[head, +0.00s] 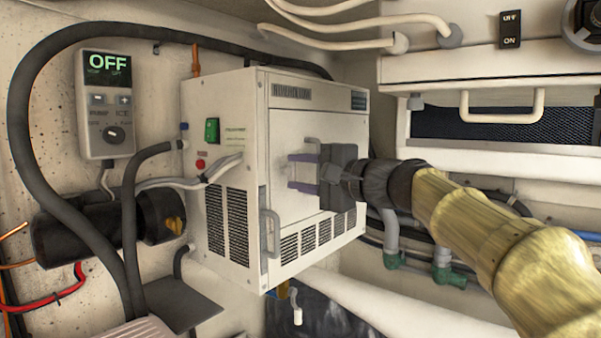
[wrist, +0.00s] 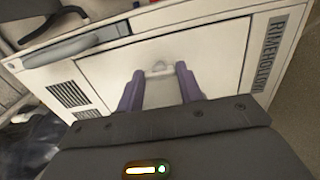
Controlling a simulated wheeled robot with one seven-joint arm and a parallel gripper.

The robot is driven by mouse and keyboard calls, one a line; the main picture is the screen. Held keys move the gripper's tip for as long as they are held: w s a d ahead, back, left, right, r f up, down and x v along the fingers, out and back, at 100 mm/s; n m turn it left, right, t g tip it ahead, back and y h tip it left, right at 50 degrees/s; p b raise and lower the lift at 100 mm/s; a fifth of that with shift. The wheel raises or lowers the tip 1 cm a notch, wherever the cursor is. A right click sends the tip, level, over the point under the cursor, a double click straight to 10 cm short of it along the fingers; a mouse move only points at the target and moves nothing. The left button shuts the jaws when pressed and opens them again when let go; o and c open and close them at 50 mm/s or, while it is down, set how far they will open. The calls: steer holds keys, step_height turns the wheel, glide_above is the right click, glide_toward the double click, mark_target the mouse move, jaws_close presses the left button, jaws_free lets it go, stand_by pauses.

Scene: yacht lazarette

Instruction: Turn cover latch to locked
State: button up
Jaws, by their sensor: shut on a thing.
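The cover latch (wrist: 158,71) is a small light-grey piece on the white cover panel (wrist: 105,70) of the boxy unit. In the wrist view it sits between the tips of my two purple fingers. My gripper (wrist: 159,73) faces the panel and is shut on the latch. In the head view, my gripper (head: 290,171) reaches in from the right to the cover panel (head: 284,208), with its fingers one above the other. Most of the latch is hidden there by the fingers and the dark gripper body, and I cannot read its lock position.
The white unit (head: 228,255) has a grey handle (head: 269,233) at the panel's lower left. A control box (head: 109,105) reading OFF hangs on the left wall. Hoses and a black pump (head: 85,232) crowd the left. A drawer handle (head: 502,104) juts out at the upper right.

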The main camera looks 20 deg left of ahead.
steer(key=o, duration=1)
steer(key=b+v, duration=0.4)
steer(key=v, duration=1.3)
steer(key=shift+d, duration=0.25)
steer(key=shift+f, duration=0.15)
